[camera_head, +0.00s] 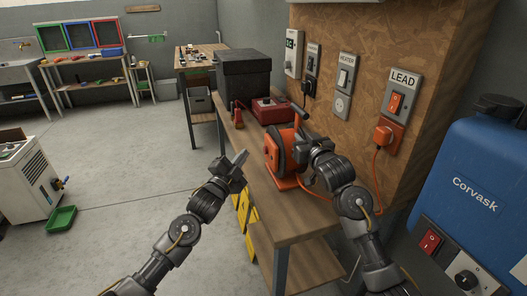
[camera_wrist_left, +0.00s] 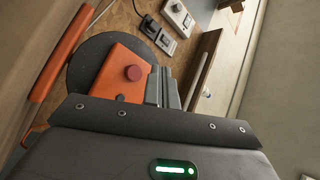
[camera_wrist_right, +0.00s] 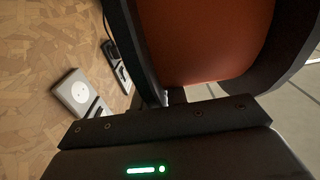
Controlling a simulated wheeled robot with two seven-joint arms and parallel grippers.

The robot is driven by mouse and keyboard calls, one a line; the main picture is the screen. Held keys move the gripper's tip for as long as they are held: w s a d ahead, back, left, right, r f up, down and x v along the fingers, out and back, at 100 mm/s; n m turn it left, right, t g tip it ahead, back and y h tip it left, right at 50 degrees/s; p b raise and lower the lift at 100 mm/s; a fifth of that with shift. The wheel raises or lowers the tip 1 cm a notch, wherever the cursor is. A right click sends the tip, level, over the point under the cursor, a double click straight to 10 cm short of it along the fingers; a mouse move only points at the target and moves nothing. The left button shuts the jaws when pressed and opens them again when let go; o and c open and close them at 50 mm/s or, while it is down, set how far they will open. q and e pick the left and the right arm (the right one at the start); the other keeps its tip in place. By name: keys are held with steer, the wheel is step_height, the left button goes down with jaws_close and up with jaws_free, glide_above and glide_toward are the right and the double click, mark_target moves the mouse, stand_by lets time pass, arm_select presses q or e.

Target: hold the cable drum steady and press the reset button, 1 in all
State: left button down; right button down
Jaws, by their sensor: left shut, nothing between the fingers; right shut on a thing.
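The orange cable drum (camera_head: 272,152) with dark flanges stands upright on the bench. In the left wrist view its orange face plate (camera_wrist_left: 116,88) sits before a dark round flange (camera_wrist_left: 88,62) and carries a dark red round reset button (camera_wrist_left: 133,72). My left gripper (camera_head: 241,158) is shut and empty, left of the drum and apart from it. Its fingers (camera_wrist_left: 163,86) appear beside the plate in the left wrist view. My right gripper (camera_head: 309,148) is shut on the drum's right side. In the right wrist view its fingertips (camera_wrist_right: 165,97) meet the black flange (camera_wrist_right: 136,45), partly hidden.
The wooden bench (camera_head: 297,222) also holds a black box (camera_head: 243,75) and a red case (camera_head: 272,110) behind the drum. An orange plug (camera_head: 383,135) with its cord is in the LEAD wall socket. A blue Corvask machine (camera_head: 480,185) stands at right.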

arm_select(q)
steer(key=shift+s+a, duration=0.2)
steer(key=shift+a, duration=0.6)
arm_select(e)
steer(key=c, duration=1.3)
jaws_free()
steer(key=shift+s, duration=0.1)
